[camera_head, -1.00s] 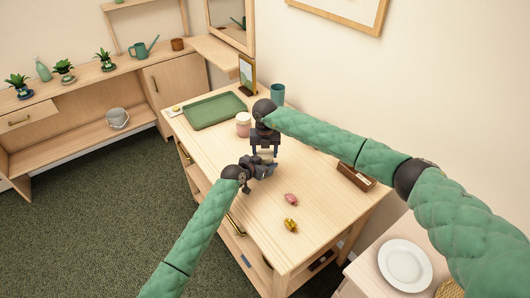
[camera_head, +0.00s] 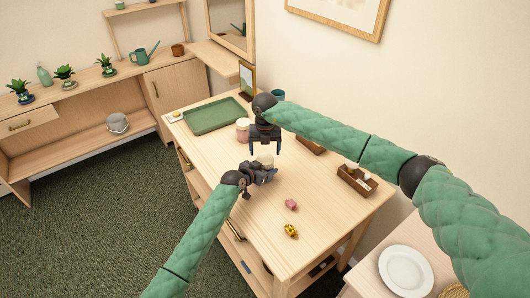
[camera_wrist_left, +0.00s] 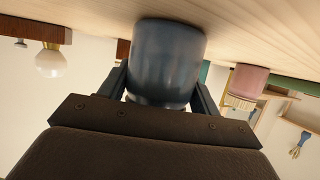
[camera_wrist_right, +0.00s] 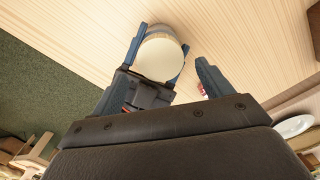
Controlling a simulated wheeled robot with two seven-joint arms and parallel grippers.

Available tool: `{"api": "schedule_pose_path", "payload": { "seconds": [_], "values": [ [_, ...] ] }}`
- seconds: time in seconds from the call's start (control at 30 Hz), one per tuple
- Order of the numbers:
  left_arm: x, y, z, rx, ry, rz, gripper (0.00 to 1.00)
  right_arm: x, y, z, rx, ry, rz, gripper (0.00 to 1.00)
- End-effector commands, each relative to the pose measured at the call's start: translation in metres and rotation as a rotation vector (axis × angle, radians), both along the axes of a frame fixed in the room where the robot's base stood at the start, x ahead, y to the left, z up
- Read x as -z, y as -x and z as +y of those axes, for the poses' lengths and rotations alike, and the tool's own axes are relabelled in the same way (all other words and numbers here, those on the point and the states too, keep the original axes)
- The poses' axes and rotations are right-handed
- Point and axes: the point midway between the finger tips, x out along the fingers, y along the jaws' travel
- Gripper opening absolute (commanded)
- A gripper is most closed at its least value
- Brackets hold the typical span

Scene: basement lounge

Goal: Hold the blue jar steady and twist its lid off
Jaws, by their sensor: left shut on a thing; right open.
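The blue jar (camera_wrist_left: 168,55) stands between the fingers of my left gripper (camera_head: 268,172), which is shut around its body close to the table top. Its pale cream lid (camera_wrist_right: 160,58) sits on top in the right wrist view, and shows small in the head view (camera_head: 266,160). In the left wrist view the lid is hidden behind the gripper's body. My right gripper (camera_head: 265,148) points down above the jar, open and empty. In the right wrist view its fingers (camera_wrist_right: 160,85) are spread wide, apart from the lid, which lies ahead and nearer the left finger.
A pink jar with a pale lid (camera_head: 243,130) stands just behind the blue jar, near a green tray (camera_head: 215,116). A pink item (camera_head: 291,205) and a yellow item (camera_head: 291,230) lie at the front. A wooden box (camera_head: 357,180) stands at the right edge.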

Motion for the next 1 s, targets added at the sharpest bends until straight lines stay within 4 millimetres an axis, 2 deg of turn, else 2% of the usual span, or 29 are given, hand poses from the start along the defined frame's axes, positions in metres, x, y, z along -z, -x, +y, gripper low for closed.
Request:
{"api": "schedule_pose_path", "payload": {
  "seconds": [0.17,0.27,0.33,0.5,0.6,0.8,1.0],
  "values": [
    [0.000,0.000,0.000,0.000,0.001,-0.001,0.00,0.011,0.009,0.007,0.002,-0.017,0.019,0.79],
    [-0.001,0.000,0.000,0.000,0.001,-0.001,0.00,0.003,0.009,0.016,0.014,-0.057,0.018,0.79],
    [-0.001,0.000,0.000,0.000,0.001,-0.001,0.00,-0.009,0.006,0.017,0.064,-0.070,0.012,0.79],
    [-0.001,0.000,0.000,0.000,0.001,-0.001,0.00,-0.030,-0.001,0.011,0.255,-0.056,0.000,0.79],
    [0.000,0.000,0.000,0.000,0.001,-0.001,0.00,-0.036,-0.003,0.006,0.364,-0.037,-0.005,0.79],
    [0.000,0.000,0.000,0.000,0.001,-0.001,0.00,-0.036,-0.001,0.000,0.525,-0.003,-0.003,0.79],
    [0.000,0.000,0.000,0.000,0.001,-0.001,0.00,-0.033,0.000,0.000,0.578,0.000,-0.001,0.79]
  ]
}}
